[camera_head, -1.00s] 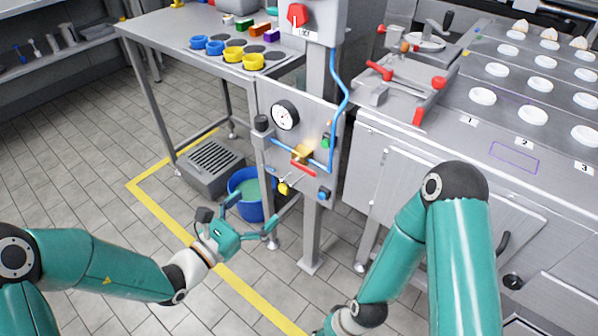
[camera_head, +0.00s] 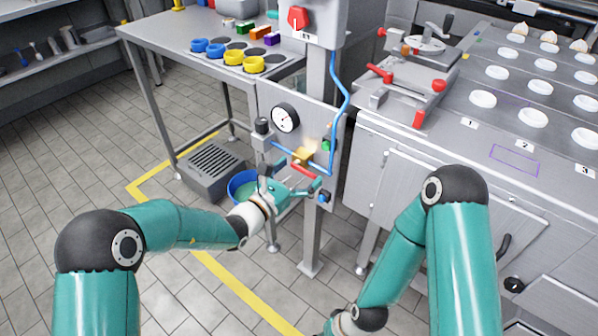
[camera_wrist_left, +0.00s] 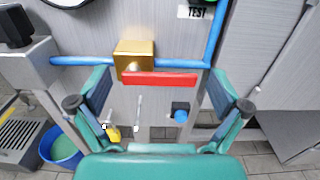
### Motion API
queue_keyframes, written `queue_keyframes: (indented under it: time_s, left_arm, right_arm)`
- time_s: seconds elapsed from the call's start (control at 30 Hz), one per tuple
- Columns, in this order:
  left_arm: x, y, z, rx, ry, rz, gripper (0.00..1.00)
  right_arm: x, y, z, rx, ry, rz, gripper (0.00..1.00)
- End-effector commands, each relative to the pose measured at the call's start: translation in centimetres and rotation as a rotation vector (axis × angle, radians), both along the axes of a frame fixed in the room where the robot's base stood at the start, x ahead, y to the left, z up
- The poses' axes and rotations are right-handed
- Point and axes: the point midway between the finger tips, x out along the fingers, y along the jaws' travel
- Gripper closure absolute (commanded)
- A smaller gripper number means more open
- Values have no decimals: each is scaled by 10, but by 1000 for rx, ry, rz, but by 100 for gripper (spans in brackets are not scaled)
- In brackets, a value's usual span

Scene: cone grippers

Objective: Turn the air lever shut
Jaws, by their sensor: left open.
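The air lever is a red bar (camera_head: 303,170) on a brass valve block (camera_head: 304,155), mounted on the grey panel (camera_head: 270,98) of the stand. In the left wrist view the red lever (camera_wrist_left: 160,79) lies about level, along the blue pipe (camera_wrist_left: 85,61), in front of the brass block (camera_wrist_left: 134,58). My left gripper (camera_head: 291,178) is open and faces the panel. In the left wrist view its fingers stand left and right of the lever, apart from it. My right arm shows at lower right, but its gripper is out of the frame.
A pressure gauge (camera_head: 285,117) and a red switch (camera_head: 298,17) are above the valve. A yellow tap (camera_wrist_left: 112,133) and blue knob (camera_wrist_left: 181,113) sit below it. A blue bucket (camera_wrist_left: 61,146) stands on the floor at left. A steel counter (camera_head: 400,155) borders the right.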

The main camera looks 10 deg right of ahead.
Motion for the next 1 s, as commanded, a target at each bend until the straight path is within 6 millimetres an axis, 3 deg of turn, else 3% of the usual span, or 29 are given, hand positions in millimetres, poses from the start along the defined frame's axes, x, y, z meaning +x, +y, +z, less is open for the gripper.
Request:
queue_keyframes:
  time_s: [0.2,0.53,0.77,1.0]
  left_arm:
    - [0,0,0,0,0,-1,0]
    - [0,-1,0,0,0,-1,53]
    - [0,0,-1,9,-12,-1,54]
    - [-1,-2,-7,67,-87,-2,54]
  right_arm:
    - [0,0,0,0,0,0,60]
    - [0,0,0,0,0,0,60]
    - [0,0,-4,0,0,0,60]
    - [0,0,-20,0,0,0,60]
